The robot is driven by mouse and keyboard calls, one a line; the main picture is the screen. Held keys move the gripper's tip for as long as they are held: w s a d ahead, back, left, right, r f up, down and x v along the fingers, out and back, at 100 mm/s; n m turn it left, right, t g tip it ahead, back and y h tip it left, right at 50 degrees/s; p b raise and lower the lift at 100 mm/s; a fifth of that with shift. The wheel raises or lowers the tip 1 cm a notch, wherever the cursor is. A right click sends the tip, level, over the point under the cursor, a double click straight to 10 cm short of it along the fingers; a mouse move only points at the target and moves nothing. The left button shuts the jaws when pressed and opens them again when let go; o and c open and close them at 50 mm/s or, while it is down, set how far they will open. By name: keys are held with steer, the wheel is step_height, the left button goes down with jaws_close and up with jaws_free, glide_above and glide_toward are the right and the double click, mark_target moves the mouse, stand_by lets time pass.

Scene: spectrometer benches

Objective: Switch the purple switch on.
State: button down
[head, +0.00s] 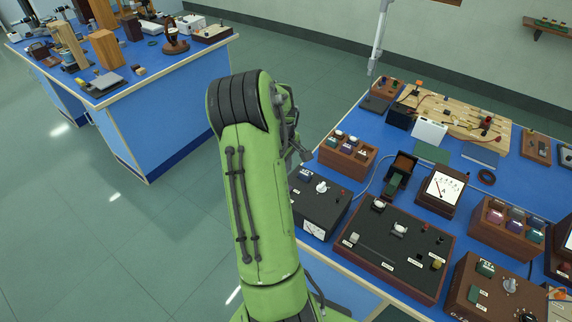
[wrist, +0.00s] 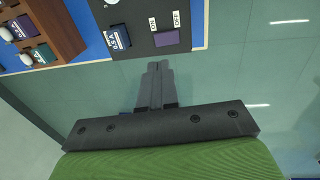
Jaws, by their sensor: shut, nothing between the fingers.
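The purple switch (wrist: 166,38) is set in a black panel box at the top of the wrist view. An ON label (wrist: 153,23) and an OFF label (wrist: 176,18) lie beside it; which way it is tipped I cannot tell. My gripper (wrist: 158,66) is shut and empty, its fingertips just short of the box edge and apart from the switch in the picture. In the head view the black box (head: 335,207) stands at the bench's left edge, partly behind my arm; I cannot make out the purple switch there.
A blue switch (wrist: 117,38) sits left of the purple one. A wooden box with coloured switches (wrist: 60,25) is close by, at the upper left. A larger black panel (head: 400,260) and a meter (head: 441,189) stand to the right. Open floor lies left of the bench.

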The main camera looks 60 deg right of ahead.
steer(key=f, duration=0.3)
steer(key=d+f, duration=0.1)
steer(key=f, duration=0.5)
steer(key=shift+s+d+f, duration=0.15)
steer(key=shift+d+f, duration=0.05)
steer(key=shift+f, duration=0.1)
steer(key=shift+f, duration=0.1)
steer(key=shift+d+f+y, duration=0.2)
steer(key=shift+f+y, duration=0.05)
steer(key=shift+y, duration=0.05)
steer(key=shift+a, duration=0.35)
